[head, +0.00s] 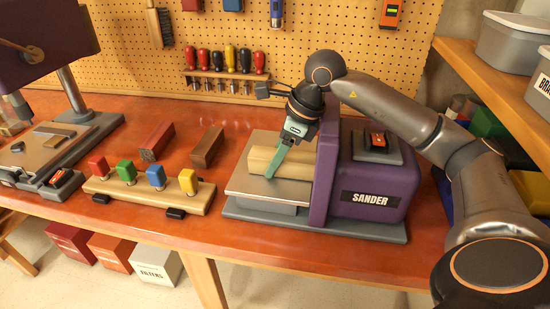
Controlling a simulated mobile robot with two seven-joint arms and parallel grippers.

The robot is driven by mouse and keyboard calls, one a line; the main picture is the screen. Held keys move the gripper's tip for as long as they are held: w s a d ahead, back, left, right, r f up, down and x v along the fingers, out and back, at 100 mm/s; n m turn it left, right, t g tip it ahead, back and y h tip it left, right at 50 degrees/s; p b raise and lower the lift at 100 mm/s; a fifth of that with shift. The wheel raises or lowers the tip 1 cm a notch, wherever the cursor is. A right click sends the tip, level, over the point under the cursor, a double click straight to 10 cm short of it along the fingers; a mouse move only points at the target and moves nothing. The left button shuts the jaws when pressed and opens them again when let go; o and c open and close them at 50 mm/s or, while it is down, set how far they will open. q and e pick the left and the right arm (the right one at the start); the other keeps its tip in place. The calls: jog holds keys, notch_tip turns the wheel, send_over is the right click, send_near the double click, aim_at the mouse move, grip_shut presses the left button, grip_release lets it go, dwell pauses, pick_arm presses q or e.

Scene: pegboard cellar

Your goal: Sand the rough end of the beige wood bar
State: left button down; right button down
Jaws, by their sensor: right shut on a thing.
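The beige wood bar (260,162) lies lengthwise on the flat metal table (245,187) of the purple sander (378,185). Its right end points toward the sander's purple upright wall, and I cannot tell whether it touches the sanding face. My right gripper (272,172) reaches down over the bar from above and is shut on it near its middle. The gripper covers part of the bar. I cannot see the rough end clearly. My left gripper is not in view.
A wooden rack with coloured blocks (145,193) stands left of the sander. Two darker bars, one reddish (157,139) and one brown (207,147), lie behind it. A drill press (55,140) stands at far left. A shelf with grey bins (512,45) is at right.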

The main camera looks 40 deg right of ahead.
aim_at(255, 151)
jog(key=shift+w+a+r+p, duration=0.15)
jog(key=shift+w+a+p, duration=0.05)
jog(key=shift+w+p, duration=0.2)
jog(key=shift+w+a+p, duration=0.7)
jog(key=shift+w+a, duration=0.35)
jog(key=shift+w, duration=0.05)
jog(key=shift+w+r+p, duration=0.1)
jog(key=shift+r+p, duration=0.55)
jog(key=shift+r, duration=0.05)
notch_tip(255, 151, up, 8)
jog(key=p, duration=0.5)
jog(key=shift+f+p, duration=0.25)
jog(key=shift+p, duration=0.15)
jog(key=shift+f, duration=0.1)
